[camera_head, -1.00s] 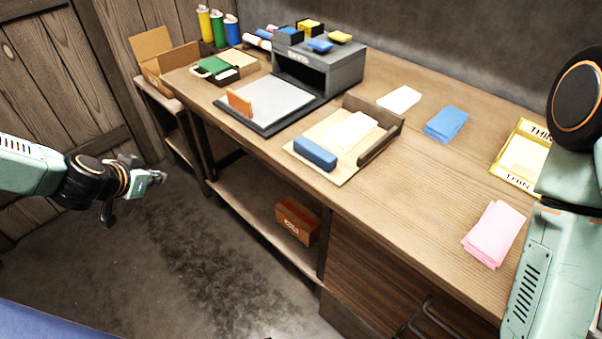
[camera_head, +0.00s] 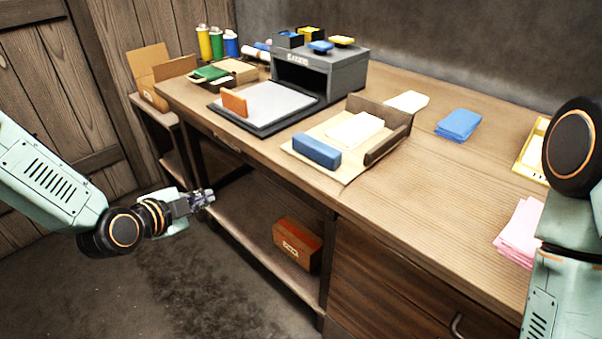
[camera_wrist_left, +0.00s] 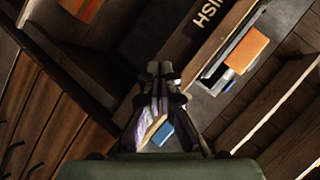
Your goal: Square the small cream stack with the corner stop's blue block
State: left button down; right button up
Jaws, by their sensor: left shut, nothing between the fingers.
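The small cream stack (camera_head: 355,129) lies on the corner stop's tan board (camera_head: 342,171), against or close to the low brown walls (camera_head: 387,146) at its back and right. The blue block (camera_head: 316,151) lies along the board's front left edge, beside the stack. My left gripper (camera_head: 207,197) is shut and empty, out in front of the bench and below its top, well apart from the stack and block. In the left wrist view its closed fingers (camera_wrist_left: 160,74) are in the middle, with a blue block (camera_wrist_left: 162,133) partly hidden behind them. My right gripper is out of view.
A grey tray (camera_head: 283,101) with an orange block (camera_head: 234,103) lies left of the corner stop. A blue stack (camera_head: 458,124), a white stack (camera_head: 408,101) and a pink stack (camera_head: 519,233) lie to the right. The bench front edge and lower shelf (camera_head: 262,232) are near my left gripper.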

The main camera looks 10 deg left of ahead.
pick_arm(q)
jog(key=s+d+r+m+t+h+b, duration=0.2)
jog(key=d+r+m+h, duration=0.4)
jog(key=d+m, duration=0.4)
jog(key=shift+s+d+r+m+t+h+b, duration=0.3)
jog(key=shift+s+d+r+h+b, duration=0.1)
jog(key=shift+s+d+h, duration=0.4)
jog(key=shift+w+d, duration=0.1)
jog(key=b, duration=0.5)
send_near(312, 153)
jog(key=x, duration=0.6)
jog(key=shift+f, duration=0.1)
jog(key=shift+w+d, duration=0.2)
jog(key=shift+w, duration=0.2)
